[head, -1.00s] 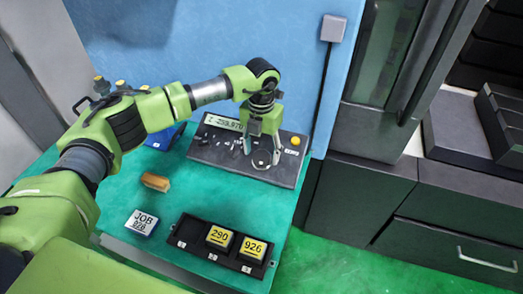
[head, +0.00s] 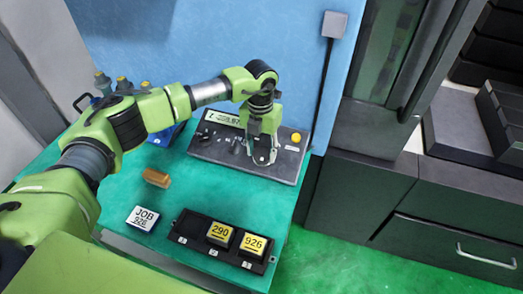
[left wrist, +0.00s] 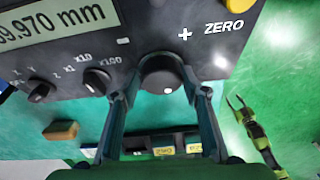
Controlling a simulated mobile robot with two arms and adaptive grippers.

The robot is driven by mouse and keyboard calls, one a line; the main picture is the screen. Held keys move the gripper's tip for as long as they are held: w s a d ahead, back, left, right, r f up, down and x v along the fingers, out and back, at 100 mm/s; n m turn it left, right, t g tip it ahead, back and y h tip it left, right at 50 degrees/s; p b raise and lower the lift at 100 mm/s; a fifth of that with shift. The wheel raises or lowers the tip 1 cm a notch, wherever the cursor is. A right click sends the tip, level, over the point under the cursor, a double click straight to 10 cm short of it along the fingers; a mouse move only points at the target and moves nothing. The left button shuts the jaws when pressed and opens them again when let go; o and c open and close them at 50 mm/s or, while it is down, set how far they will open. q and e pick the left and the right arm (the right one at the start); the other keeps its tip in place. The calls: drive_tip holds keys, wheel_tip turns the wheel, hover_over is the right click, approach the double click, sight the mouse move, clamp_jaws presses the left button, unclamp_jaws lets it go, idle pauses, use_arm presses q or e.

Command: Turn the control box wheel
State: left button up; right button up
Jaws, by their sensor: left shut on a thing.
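The control box (head: 215,150) is a dark grey panel at the back of the green table, with a lit display (left wrist: 52,22) reading "9.970 mm" at its visible end. Its black round wheel (left wrist: 162,74) has a white mark at its lower edge in the left wrist view. My left gripper (head: 262,156) points down at the wheel. Its two fingers (left wrist: 160,98) are shut on the wheel, one on each side. My right gripper (left wrist: 238,102) shows at the right of the left wrist view, with its fingers apart and empty.
Two small selector knobs (left wrist: 96,82) sit beside the wheel, and a yellow button (head: 296,139) is at the box's right end.

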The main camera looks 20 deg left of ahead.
use_arm(q)
drive_tip(key=n+h+b, duration=0.1)
drive_tip(key=n+b, duration=0.1)
drive_tip(key=n, duration=0.2)
drive_tip(key=shift+s+f+h, duration=0.1)
drive_tip(key=shift+h, duration=0.3)
drive_tip(key=n, duration=0.2)
drive_tip(key=shift+n+t+h, duration=0.4)
drive_tip(key=n+t+h+b, duration=0.1)
drive_tip(key=n, duration=0.2)
drive_tip(key=shift+s+a, duration=0.1)
drive_tip(key=shift+a, duration=0.05)
drive_tip(key=n+t, duration=0.1)
drive_tip(key=n, duration=0.2)
drive_tip(key=n+t+h, duration=0.1)
drive_tip(key=n, duration=0.2)
drive_tip(key=shift+s+b, duration=0.15)
drive_tip(key=shift+b, duration=0.2)
drive_tip(key=shift+c, duration=0.2)
drive_tip(key=n+t, duration=0.1)
drive_tip(key=n, duration=0.2)
drive_tip(key=shift+n+b, duration=0.3)
drive_tip(key=shift+n, duration=0.1)
drive_tip(key=shift+r+n+t, duration=0.2)
drive_tip(key=shift+n+t, duration=0.1)
drive_tip(key=shift+t, duration=0.1)
drive_tip(key=shift+a+r, duration=0.1)
drive_tip(key=o, duration=1)
drive_tip(key=shift+n, duration=0.3)
